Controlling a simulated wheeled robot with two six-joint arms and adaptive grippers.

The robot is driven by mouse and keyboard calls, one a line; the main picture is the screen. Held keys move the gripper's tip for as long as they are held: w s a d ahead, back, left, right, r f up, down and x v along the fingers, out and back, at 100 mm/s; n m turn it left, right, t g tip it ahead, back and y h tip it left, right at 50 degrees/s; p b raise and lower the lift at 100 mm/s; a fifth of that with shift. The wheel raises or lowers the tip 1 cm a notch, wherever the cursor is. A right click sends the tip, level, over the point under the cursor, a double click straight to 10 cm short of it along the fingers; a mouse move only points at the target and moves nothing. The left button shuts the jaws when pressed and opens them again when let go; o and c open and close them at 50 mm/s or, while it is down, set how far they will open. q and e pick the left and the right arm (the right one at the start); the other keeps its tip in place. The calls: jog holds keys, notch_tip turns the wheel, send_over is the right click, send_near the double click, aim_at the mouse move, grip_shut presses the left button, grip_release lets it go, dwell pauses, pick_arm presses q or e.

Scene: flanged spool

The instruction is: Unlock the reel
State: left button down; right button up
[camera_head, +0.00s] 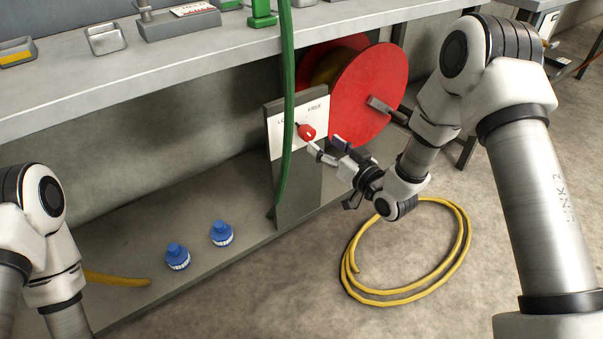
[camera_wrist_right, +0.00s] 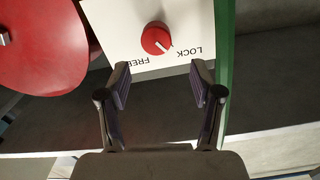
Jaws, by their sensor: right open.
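A red knob (camera_head: 306,132) with a white pointer sits on a white plate (camera_head: 315,117) lettered LOCK and FREE. In the right wrist view the knob (camera_wrist_right: 154,37) appears upside down, its pointer turned toward LOCK. The reel (camera_head: 371,95) has red flanges and stands behind and right of the plate; part of it also shows in the right wrist view (camera_wrist_right: 40,45). My right gripper (camera_head: 327,146) is open and empty in front of the knob, fingers apart from it. In the wrist view the fingertips (camera_wrist_right: 160,80) lie on either side below the knob. My left gripper is out of view.
A green hose (camera_head: 287,100) hangs past the plate's left part, close to the knob. Two blue fittings (camera_head: 177,257) stand on the lower shelf (camera_head: 130,220). A yellow hose coil (camera_head: 455,265) lies on the floor. The bench (camera_head: 150,75) overhangs the shelf.

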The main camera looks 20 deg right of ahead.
aim_at(310, 137)
jog(key=b+x, duration=0.1)
jog(key=x, duration=0.2)
jog(key=f+b+x, duration=0.1)
jog(key=b+x, duration=0.1)
jog(key=x, duration=0.2)
jog(key=shift+w+f+b, duration=0.15)
jog(key=shift+f+b, duration=0.1)
jog(key=shift+b, duration=0.05)
jog(key=shift+w+r, duration=0.1)
jog(key=shift+w, duration=0.3)
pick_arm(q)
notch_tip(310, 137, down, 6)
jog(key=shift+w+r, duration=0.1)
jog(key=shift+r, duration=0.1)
pick_arm(e)
jog(key=shift+c, duration=0.2)
jog(key=c, duration=1.1)
